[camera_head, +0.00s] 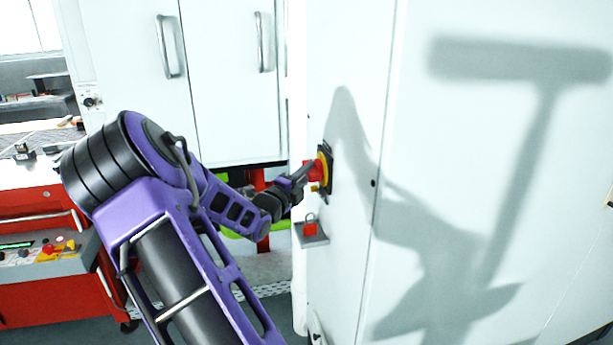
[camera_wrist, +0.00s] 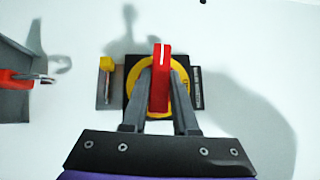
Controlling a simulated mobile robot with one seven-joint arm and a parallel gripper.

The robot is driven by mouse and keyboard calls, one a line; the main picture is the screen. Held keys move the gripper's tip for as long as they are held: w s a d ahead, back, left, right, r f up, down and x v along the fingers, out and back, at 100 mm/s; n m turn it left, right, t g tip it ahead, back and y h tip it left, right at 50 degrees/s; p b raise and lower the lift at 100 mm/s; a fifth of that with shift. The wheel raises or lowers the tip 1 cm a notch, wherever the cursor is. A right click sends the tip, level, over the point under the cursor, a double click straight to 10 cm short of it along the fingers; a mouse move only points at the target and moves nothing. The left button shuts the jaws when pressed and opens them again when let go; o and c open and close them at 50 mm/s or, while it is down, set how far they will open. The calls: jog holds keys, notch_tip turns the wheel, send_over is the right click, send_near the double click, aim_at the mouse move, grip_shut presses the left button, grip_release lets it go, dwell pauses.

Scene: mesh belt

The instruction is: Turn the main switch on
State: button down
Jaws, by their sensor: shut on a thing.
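The main switch has a red handle (camera_wrist: 160,75) on a yellow disc with a black plate (camera_wrist: 182,70). In the wrist view the handle stands upright, its white line pointing up. My gripper (camera_wrist: 160,112) is shut on the red handle, one finger on each side of it. In the head view the switch (camera_head: 326,168) sits on the white cabinet's side, and my gripper (camera_head: 300,178) reaches it from the left. The fingers hide part of the disc.
A yellow piece on a small bracket (camera_wrist: 106,64) sits just left of the switch. A red padlock (camera_head: 310,228) rests at a grey holder below the switch. White cabinet doors (camera_head: 225,80) stand behind my arm. A red workbench (camera_head: 40,285) is at the left.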

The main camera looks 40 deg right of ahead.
jog(key=m+h+b, duration=0.2)
jog(key=shift+f+m+h, duration=0.3)
jog(key=shift+f+m, duration=0.1)
jog(key=m+g+h+b, duration=0.1)
jog(key=m+h, duration=0.1)
jog(key=m, duration=0.1)
jog(key=m+g+h+b, duration=0.2)
jog(key=m, duration=0.1)
jog(key=shift+w+d+f, duration=0.1)
jog(key=shift+w+f, duration=0.1)
jog(key=m+g+b, duration=0.1)
jog(key=m+g, duration=0.2)
jog(key=m, duration=0.1)
jog(key=m+g+h+b, duration=0.1)
jog(key=m+g, duration=0.3)
jog(key=shift+w+d+f+m+h+b, duration=0.1)
jog(key=shift+w+f+m+h+b, duration=0.05)
jog(key=shift+m+h+b, duration=0.2)
jog(key=shift+w+m+g+y+b, duration=0.1)
jog(key=shift+m+g+y+b, duration=0.5)
jog(key=shift+m+g, duration=1.55)
jog(key=shift+w+m+g+y+b, duration=0.1)
jog(key=shift+m+g+y+b, duration=0.5)
jog(key=shift+m+g, duration=1.55)
jog(key=shift+r+m, duration=0.2)
jog(key=shift+m, duration=0.15)
jog(key=c, duration=0.7)
grip_release()
